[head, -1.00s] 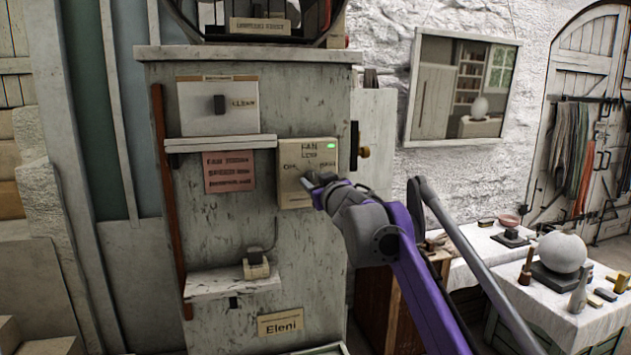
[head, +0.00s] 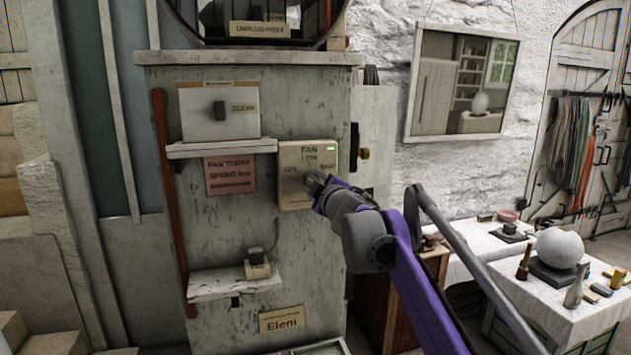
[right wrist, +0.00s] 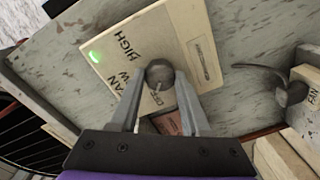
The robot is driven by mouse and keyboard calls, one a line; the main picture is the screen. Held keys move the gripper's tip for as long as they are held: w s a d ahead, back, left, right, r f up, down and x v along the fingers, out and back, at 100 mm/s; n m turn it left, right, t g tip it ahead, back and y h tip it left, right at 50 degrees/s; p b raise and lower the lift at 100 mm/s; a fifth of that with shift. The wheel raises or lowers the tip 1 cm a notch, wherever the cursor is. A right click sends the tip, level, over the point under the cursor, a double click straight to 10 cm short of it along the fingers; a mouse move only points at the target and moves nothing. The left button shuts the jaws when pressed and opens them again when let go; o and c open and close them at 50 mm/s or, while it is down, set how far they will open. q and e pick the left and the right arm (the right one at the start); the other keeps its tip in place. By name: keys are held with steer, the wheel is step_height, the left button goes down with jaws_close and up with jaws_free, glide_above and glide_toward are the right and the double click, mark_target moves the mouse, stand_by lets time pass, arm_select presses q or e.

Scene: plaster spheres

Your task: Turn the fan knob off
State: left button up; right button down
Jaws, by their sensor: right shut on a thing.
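The fan control box (head: 296,192) is a cream panel marked FAN, OFF, LOW and HIGH, with a lit green light at its upper right. It also shows in the right wrist view (right wrist: 185,35). The fan knob (right wrist: 159,70) is dark and round, with a pale line on its side towards the OFF label. My right gripper (right wrist: 160,80) is shut on the knob, one finger on each side. In the head view my right gripper (head: 315,182) covers the knob. My left gripper is not in view.
A switch panel (head: 237,110) and a red speed notice (head: 230,174) are left of the box. A small shelf (head: 210,288) holds a little device (head: 257,265). At right, cloth-covered tables (head: 540,307) hold a white sphere (head: 560,248) and tools.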

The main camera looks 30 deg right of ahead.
steer(key=shift+n, duration=0.8)
steer(key=shift+c, duration=1.8)
jaws_free()
steer(key=shift+s, duration=0.1)
steer(key=b+v, duration=0.1)
steer(key=v, duration=0.9)
steer(key=shift+s+b, duration=0.3)
steer(key=shift+b, duration=0.05)
